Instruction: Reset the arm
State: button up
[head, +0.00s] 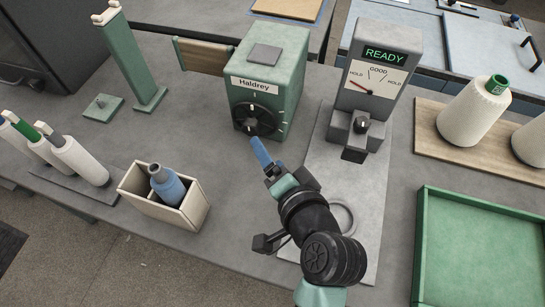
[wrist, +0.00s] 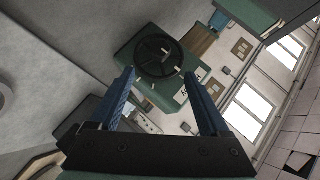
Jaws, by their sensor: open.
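My gripper (head: 258,152) is in front of the green Haldrey box (head: 289,70), near the black dial (head: 255,117) on its front face. In the wrist view the two blue fingers of my gripper (wrist: 165,100) stand well apart with nothing between them. The dial also shows in the wrist view (wrist: 157,56), beyond the fingertips. I cannot tell the exact gap between the fingers and the box.
A grey tester (head: 372,75) reading READY stands right of the green box. A bin (head: 138,190) holding a blue-grey bottle-shaped thing stands at left, near several cones (head: 80,160). A green tray (head: 430,240) and white cones (head: 474,112) are at right.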

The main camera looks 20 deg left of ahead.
jog(key=shift+s+d+r, duration=0.2)
jog(key=shift+s+d, duration=0.05)
jog(key=shift+s, duration=0.1)
dwell(0.3)
jog(key=w+d+r+n+t+h+p, duration=0.1)
jog(key=w+d+r+t+p, duration=0.15)
jog(key=r, duration=0.85)
jog(key=w+d+r+n+t+h+p, duration=0.1)
jog(key=w+r+t, duration=0.2)
jog(key=r, duration=0.7)
jog(key=w+d+r+n+t+h+p, duration=0.1)
jog(key=w+r+t+p, duration=0.15)
jog(key=r, duration=0.85)
jog(key=s+d+r+t+h, duration=0.1)
jog(key=s+r+t, duration=0.2)
jog(key=r, duration=0.5)
jog(key=s+d+r+n+t+h+p, duration=0.1)
jog(key=s+r+t+h, duration=0.1)
jog(key=r, duration=0.7)
jog(key=s+d+r+n+t+h+p, duration=0.1)
jog(key=s+r+t, duration=0.3)
jog(key=r, duration=0.5)
jog(key=shift+s+d+r+h, duration=0.15)
jog(key=shift+s+d+h, duration=0.2)
jog(key=shift+s, duration=0.4)
